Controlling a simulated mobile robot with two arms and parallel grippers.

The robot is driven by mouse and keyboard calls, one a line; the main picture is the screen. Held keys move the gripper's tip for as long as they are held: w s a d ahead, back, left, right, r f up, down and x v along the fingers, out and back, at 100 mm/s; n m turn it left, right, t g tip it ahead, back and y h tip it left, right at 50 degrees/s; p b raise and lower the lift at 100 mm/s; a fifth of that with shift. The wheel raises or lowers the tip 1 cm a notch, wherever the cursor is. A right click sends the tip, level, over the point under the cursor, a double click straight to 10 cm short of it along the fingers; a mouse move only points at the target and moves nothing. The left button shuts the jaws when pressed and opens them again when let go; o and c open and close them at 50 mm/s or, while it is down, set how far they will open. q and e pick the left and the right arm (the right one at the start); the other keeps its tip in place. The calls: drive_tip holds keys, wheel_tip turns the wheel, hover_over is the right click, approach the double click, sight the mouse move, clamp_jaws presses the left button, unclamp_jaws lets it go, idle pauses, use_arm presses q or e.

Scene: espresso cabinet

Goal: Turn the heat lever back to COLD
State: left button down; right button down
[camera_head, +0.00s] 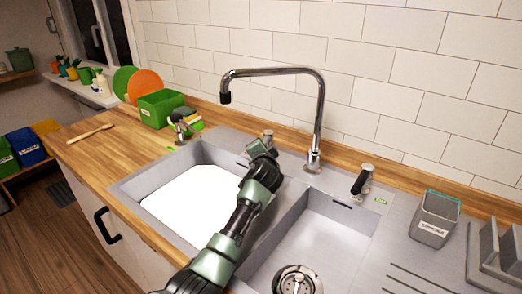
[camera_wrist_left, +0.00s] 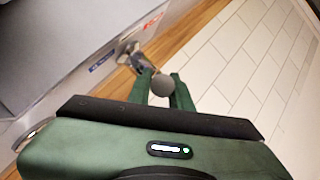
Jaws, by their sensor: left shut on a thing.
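The heat lever's metal base shows left of the faucet (camera_head: 318,120) on the sink's back ledge, and in the wrist view with its grey round knob (camera_wrist_left: 163,85). My left gripper (camera_head: 262,148) reaches over the sink divider to this lever and hides most of it in the head view. In the wrist view the two green fingers of my left gripper (camera_wrist_left: 162,80) close on either side of the knob. A blue label (camera_wrist_left: 103,60) and a red label (camera_wrist_left: 152,21) lie on either side of the lever's base. Their text is too blurred to read. My right gripper is out of view.
A black-handled lever (camera_head: 363,180) stands right of the faucet beside a green label (camera_head: 381,201). A grey holder (camera_head: 435,218) is further right. The right basin (camera_head: 330,235) has a drain.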

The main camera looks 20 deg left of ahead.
use_arm(q)
drive_tip(key=shift+f, duration=0.1)
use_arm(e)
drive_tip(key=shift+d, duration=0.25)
use_arm(q)
drive_tip(key=c, duration=1.3)
unclamp_jaws()
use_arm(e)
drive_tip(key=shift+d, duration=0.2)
use_arm(q)
drive_tip(key=shift+s+d+r+p, duration=0.15)
drive_tip(key=shift+s+r+p, duration=0.1)
drive_tip(key=shift+p, duration=0.15)
drive_tip(key=p+v, duration=0.5)
drive_tip(key=v, duration=0.2)
drive_tip(key=shift+s+f, duration=0.1)
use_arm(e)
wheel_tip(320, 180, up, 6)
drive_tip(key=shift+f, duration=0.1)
